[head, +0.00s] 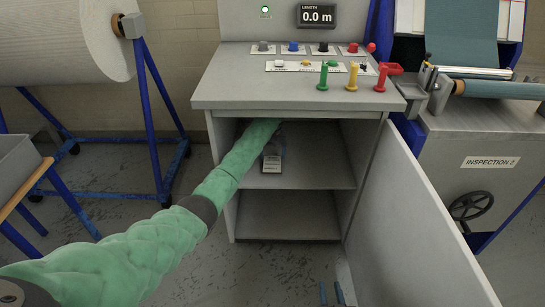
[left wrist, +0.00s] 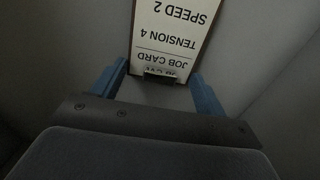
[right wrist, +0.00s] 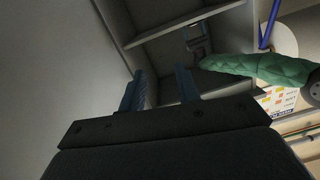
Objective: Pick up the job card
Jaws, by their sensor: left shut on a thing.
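The job card (left wrist: 175,35) is a white card with dark print, upside down in the left wrist view, with a small dark clip at its near end. In the head view the card (head: 272,163) shows small inside the open cabinet, at the upper shelf. My left gripper (left wrist: 157,72) has its blue fingers on either side of the card and is shut on it. In the head view my left arm reaches into the cabinet under the top. My right gripper (right wrist: 158,85) is open and empty; its blue fingertips (head: 331,293) show at the bottom of the head view.
The cabinet (head: 228,98) has an upper shelf (head: 310,178) and an open door (head: 410,225) at right. Knobs and coloured levers (head: 352,76) stand on its top. A large roll (head: 60,40) on a blue frame is at left, an inspection machine (head: 470,140) at right.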

